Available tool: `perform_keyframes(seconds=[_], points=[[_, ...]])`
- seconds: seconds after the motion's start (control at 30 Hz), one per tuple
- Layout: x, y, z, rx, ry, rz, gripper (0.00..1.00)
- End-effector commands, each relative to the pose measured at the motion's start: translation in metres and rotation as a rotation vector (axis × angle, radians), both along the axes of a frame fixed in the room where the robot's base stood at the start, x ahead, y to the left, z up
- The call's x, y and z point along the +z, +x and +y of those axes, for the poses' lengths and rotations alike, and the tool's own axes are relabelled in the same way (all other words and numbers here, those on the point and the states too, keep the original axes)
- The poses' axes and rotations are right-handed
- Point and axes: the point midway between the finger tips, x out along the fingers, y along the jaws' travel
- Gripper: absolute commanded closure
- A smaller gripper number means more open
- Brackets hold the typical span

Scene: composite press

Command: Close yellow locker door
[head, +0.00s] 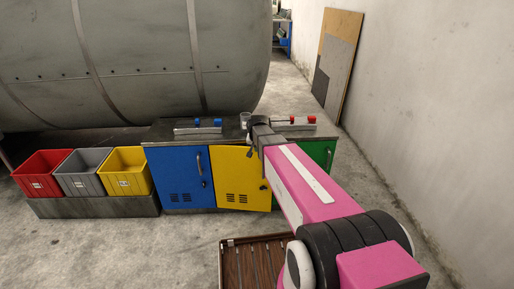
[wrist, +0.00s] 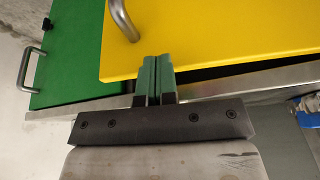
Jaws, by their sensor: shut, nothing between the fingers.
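The yellow locker door (head: 235,178) is the middle door of the low cabinet, partly hidden on its right by my pink arm. It stands slightly ajar. In the wrist view the yellow door (wrist: 230,38) fills the upper right, with a metal handle (wrist: 122,18) and a dark gap along its edge by the metal frame. My gripper (wrist: 157,60) is shut and empty, its green fingertips overlapping the door's edge in view; whether they touch it I cannot tell. In the head view my gripper (head: 250,135) is by the cabinet top, above the yellow door.
A blue door (head: 180,175) is on the left and a green door (head: 318,152) on the right. Red (head: 40,175), grey (head: 82,173) and yellow (head: 125,172) bins stand left. A brown tray (head: 226,258) with thin rods lies in front. A wall (head: 430,110) bounds the right.

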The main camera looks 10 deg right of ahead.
Motion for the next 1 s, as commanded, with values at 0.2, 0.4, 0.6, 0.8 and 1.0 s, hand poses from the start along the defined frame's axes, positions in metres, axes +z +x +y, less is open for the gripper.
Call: perform_keyframes(seconds=[0.2, 0.4, 0.6, 0.8, 1.0], points=[[0.022, -0.03, 0.0, 0.0, 0.0, -0.002, 1.0], [0.058, -0.043, 0.003, 0.002, 0.0, -0.003, 1.0], [0.083, -0.052, 0.006, 0.001, 0.0, -0.002, 1.0], [0.09, -0.059, 0.005, 0.005, 0.0, 0.006, 0.73], [0.055, -0.117, -0.008, 0.077, -0.005, 0.108, 0.73]])
